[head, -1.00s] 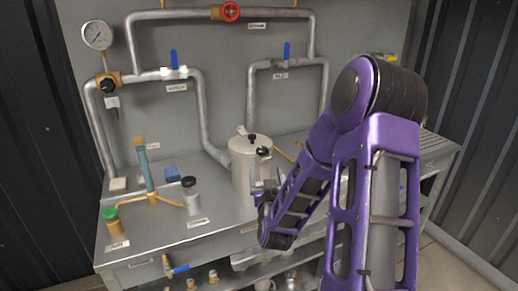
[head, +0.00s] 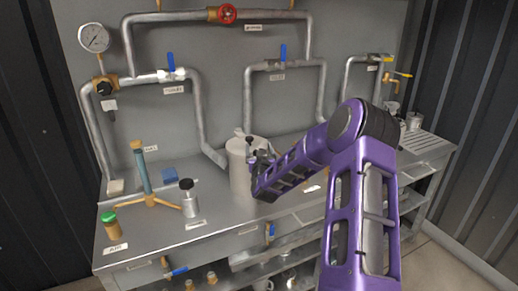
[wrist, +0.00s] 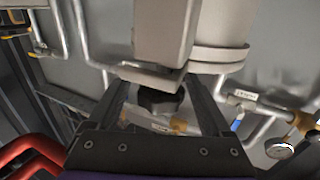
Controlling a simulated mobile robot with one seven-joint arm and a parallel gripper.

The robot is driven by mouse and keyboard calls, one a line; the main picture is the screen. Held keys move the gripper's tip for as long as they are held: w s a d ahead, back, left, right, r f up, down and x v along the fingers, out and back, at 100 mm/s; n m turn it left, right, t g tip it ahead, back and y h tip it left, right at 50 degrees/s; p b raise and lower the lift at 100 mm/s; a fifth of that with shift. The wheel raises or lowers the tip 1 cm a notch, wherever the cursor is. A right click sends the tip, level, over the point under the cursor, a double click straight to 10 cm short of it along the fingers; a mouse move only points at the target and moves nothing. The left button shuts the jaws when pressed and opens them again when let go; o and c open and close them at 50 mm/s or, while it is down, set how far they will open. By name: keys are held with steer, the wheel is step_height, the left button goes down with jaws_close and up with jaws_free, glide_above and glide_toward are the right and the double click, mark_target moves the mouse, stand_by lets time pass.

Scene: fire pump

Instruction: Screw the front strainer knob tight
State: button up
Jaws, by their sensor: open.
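The strainer (head: 240,178) is a pale grey upright cylinder on the bench, in the middle of the head view. A dark knob (head: 249,140) stands at its top. In the wrist view another black lobed knob (wrist: 160,102) sits just below a grey metal arm on the strainer body (wrist: 220,30). My gripper (head: 257,160) is at the strainer's upper right side and hides part of it in the head view. In the wrist view my gripper (wrist: 156,88) is open, with one finger on each side of the black knob. Gaps show between the knob and both fingers.
A bottle with a black cap (head: 188,198), a tripod stand with a blue tube (head: 143,172) and a green-capped jar (head: 110,224) stand left of the strainer. Grey pipes with a red wheel valve (head: 228,14) run along the back wall.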

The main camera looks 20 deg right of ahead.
steer(key=shift+w, duration=0.15)
jaws_close()
steer(key=shift+f+m+h+b, duration=0.1)
steer(key=shift+m+h+b, duration=0.2)
steer(key=shift+h+b, duration=0.25)
steer(key=shift+d+m+g+h+b, duration=0.1)
steer(key=shift+m+g+h+b, duration=0.5)
steer(key=shift+h+b, duration=0.15)
steer(key=shift+s+d+m+g+h+b, duration=0.1)
steer(key=shift+d+m+g+h+b, duration=0.1)
steer(key=shift+m+g+h, duration=0.3)
steer(key=shift+s+d+m+g+h+b, duration=0.1)
steer(key=shift+d+m+g+h+b, duration=0.1)
steer(key=shift+m+h, duration=0.35)
steer(key=shift+h, duration=0.25)
